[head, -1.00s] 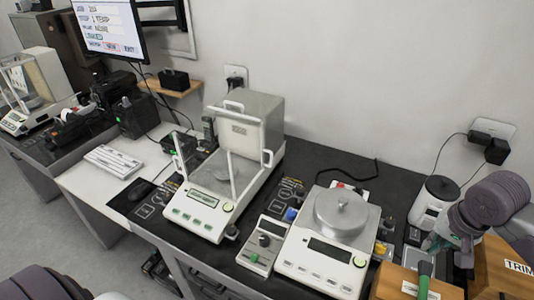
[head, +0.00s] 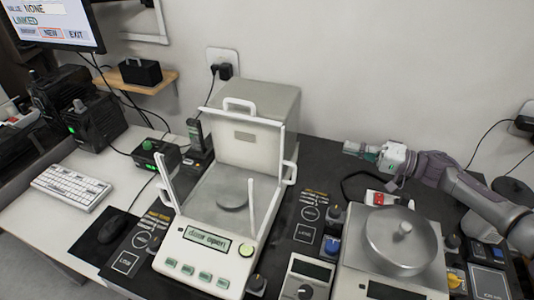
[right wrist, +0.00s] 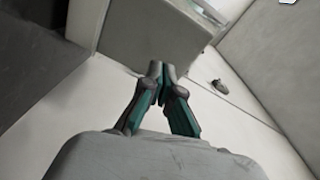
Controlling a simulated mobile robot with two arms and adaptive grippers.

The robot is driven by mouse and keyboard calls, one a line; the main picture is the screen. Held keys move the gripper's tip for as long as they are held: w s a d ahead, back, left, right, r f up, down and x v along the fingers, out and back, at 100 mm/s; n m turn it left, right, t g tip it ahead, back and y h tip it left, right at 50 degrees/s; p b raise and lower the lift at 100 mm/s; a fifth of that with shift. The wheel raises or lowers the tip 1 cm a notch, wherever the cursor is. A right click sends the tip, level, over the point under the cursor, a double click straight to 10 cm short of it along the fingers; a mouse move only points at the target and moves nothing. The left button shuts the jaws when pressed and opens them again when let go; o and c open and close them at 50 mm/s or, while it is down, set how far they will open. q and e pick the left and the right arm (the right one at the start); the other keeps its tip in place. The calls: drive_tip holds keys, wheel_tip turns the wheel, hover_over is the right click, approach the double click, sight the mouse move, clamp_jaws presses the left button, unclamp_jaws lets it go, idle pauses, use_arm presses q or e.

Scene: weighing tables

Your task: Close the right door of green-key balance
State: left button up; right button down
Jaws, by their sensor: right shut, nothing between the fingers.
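The green-key balance (head: 210,235) stands in the middle of the head view, with a row of green keys and a lit display. A round pan (head: 233,194) sits in its chamber. A white handle (head: 290,173) on its right side sits toward the rear, near the tall back housing; the right door appears slid back, though its clear pane is hard to make out. My right gripper (head: 353,148) is shut and empty, behind and right of the balance, apart from the handle. In the right wrist view its fingertips (right wrist: 160,72) meet before a pale box-like surface. My left gripper is out of view.
A second balance with a round metal lid (head: 400,240) stands to the right, below my right arm. A small control box (head: 305,280) sits between the balances. A keyboard (head: 70,190) and mouse (head: 117,226) lie to the left. The wall rises close behind.

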drive_tip(key=f+g, duration=0.1)
drive_tip(key=g+p, duration=0.1)
drive_tip(key=p, duration=0.3)
approach(284, 158)
drive_tip(key=x, duration=0.4)
drive_tip(key=shift+f+n, duration=0.15)
drive_tip(key=shift+n, duration=0.25)
drive_tip(key=shift+w, duration=0.1)
